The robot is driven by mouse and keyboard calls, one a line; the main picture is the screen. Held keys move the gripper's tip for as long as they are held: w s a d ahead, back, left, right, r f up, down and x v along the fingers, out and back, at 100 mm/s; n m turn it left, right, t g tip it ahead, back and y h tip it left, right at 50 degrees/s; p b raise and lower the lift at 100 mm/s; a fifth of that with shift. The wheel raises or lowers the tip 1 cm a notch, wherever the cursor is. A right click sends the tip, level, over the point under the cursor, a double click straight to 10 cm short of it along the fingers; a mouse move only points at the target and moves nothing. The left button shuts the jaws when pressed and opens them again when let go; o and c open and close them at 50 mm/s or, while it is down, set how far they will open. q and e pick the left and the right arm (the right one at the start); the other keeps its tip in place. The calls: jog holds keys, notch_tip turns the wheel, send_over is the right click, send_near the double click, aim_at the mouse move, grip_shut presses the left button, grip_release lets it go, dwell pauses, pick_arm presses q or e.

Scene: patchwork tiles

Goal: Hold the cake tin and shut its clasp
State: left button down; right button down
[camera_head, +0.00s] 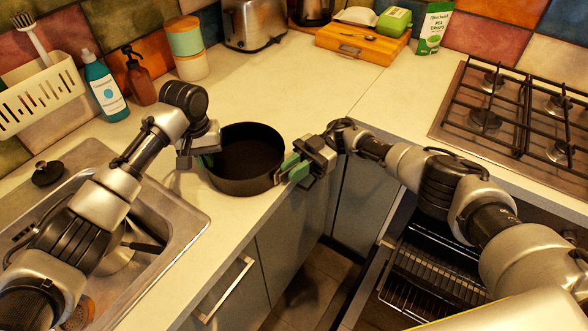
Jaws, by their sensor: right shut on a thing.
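The cake tin (240,183) is a round, dark, open-topped tin. It stands upright on the pale worktop near its front edge, between my two grippers. My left gripper (196,161) is at the tin's left rim, with its jaws looking apart; part of it covers the tin's edge. My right gripper (291,168), with green finger pads, is at the tin's right side, shut on the tin there. I cannot make out the clasp; the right gripper may be hiding it.
A sink (180,222) lies front left, under my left arm. Behind are soap bottles (104,88), stacked canisters (187,50) and a toaster (253,25). A wooden board (352,45) stands at the back. A gas hob (500,110) and an open oven (430,265) are right.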

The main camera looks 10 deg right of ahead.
jog(key=shift+d+g, duration=0.1)
jog(key=shift+g, duration=0.2)
jog(key=c, duration=1.2)
grip_release()
jog(key=shift+s, duration=0.1)
